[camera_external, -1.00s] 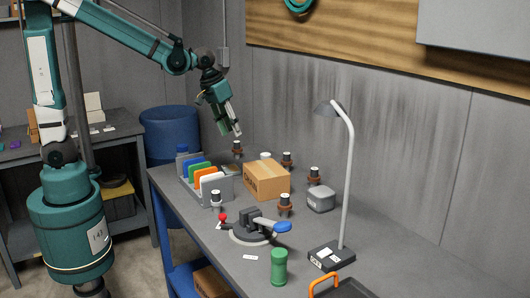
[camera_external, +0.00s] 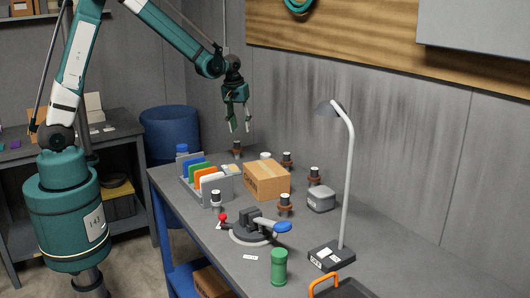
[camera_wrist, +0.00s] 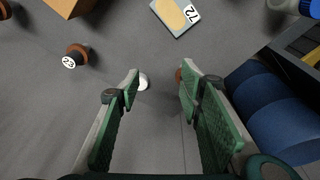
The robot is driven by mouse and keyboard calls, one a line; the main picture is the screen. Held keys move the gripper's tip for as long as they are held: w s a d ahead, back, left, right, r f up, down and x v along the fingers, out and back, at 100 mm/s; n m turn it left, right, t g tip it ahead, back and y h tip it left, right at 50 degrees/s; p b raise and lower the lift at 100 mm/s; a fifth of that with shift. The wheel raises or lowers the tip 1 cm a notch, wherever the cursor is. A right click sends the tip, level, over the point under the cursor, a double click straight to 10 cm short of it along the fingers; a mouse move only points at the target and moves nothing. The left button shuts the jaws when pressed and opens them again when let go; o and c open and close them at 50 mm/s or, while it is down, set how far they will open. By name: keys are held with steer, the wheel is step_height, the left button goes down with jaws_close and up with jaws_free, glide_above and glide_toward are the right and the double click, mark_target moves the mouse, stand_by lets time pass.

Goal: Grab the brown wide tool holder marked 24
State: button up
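My gripper (camera_external: 240,130) hangs above the far left end of the table, pointing down. Its green fingers stand apart with nothing between them, as the wrist view shows (camera_wrist: 158,80). A brown tool holder (camera_external: 237,147) stands on the table just below the fingertips. In the wrist view a brown holder (camera_wrist: 179,74) is mostly hidden behind the right finger, its number unseen. More brown holders stand by the box (camera_external: 287,160), near the grey case (camera_external: 314,175) and at the front (camera_external: 285,203). I cannot tell which is 24.
A cardboard box (camera_external: 266,180) and a rack of coloured plates (camera_external: 223,187) stand nearby. A small white round thing (camera_wrist: 143,82) lies between the fingers' lines of view. A lamp (camera_external: 345,180), a clamp (camera_external: 250,230) and a green canister (camera_external: 279,266) are farther forward. The wall is close behind.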

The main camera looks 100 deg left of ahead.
mark_target(234, 141)
steer(key=s+a+f, duration=0.1)
steer(key=a, duration=0.2)
steer(key=s+a+f+n+p, duration=0.1)
steer(key=s+a+f, duration=0.1)
steer(key=a, duration=0.1)
steer(key=s+a+f+n+g+p, duration=0.1)
steer(key=s+a+f, duration=0.1)
steer(key=a, duration=0.1)
steer(key=shift+a, duration=0.2)
steer(key=shift+a+f, duration=0.15)
steer(key=shift+f, duration=1.1)
steer(key=shift+f, duration=0.15)
steer(key=shift+a+f+p, duration=0.2)
steer(key=shift+f+p, duration=0.2)
steer(key=shift+f, duration=2.05)
steer(key=shift+c, duration=0.2)
steer(key=c, duration=1.1)
